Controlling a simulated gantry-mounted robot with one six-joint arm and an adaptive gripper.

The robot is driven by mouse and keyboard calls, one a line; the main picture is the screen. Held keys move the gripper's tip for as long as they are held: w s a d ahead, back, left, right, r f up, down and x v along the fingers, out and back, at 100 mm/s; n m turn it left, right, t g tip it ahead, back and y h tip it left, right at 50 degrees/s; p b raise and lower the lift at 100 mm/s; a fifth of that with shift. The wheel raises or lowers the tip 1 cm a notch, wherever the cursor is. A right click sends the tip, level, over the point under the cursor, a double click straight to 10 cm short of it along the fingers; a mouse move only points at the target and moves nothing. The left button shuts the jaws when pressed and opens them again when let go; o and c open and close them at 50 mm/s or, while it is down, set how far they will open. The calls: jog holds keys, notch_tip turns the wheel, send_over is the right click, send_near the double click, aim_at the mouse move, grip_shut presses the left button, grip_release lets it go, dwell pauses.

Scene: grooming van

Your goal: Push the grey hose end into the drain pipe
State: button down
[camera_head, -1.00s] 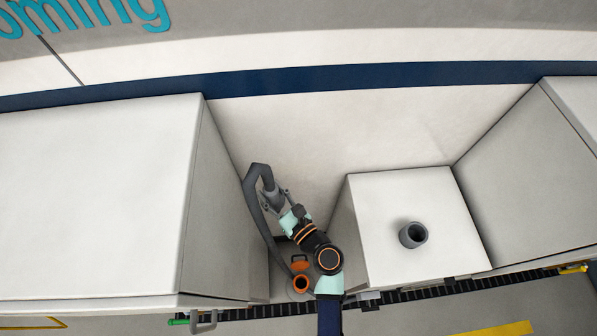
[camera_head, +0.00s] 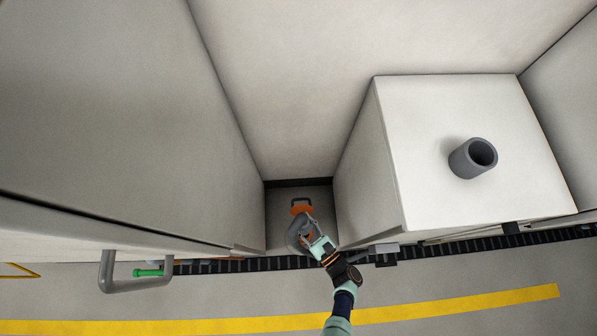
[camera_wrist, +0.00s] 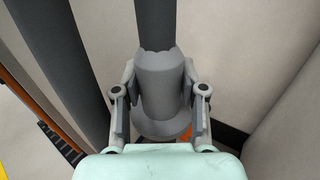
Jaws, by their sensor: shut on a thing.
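My gripper (camera_head: 311,238) is shut on the grey hose end (camera_wrist: 160,90). In the wrist view the thick grey cuff sits between the two fingers (camera_wrist: 158,78), and the hose (camera_wrist: 155,20) runs on from it toward the top. Another length of hose shows at the left of the wrist view. In the head view the hose bends in a loop (camera_head: 296,231) beside the gripper, in the gap between the white cabinets. The drain pipe (camera_head: 473,157) is a short, upright grey tube with an open mouth, on top of the white box at right. My gripper is left of it, apart from it.
An orange fitting (camera_head: 301,208) lies on the gap floor close to my gripper. A large white cabinet (camera_head: 100,120) stands at left and the white box (camera_head: 430,120) at right. A grey handle (camera_head: 108,275) with a green piece sticks out at lower left.

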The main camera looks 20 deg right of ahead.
jog(key=shift+s+f, duration=0.3)
jog(key=shift+f, duration=0.3)
notch_tip(320, 180, down, 5)
jog(key=b, duration=0.4)
jog(key=shift+r, duration=0.15)
jog(key=shift+f, duration=0.2)
dwell(0.6)
jog(key=c, duration=0.6)
grip_release()
jog(key=shift+o, duration=0.2)
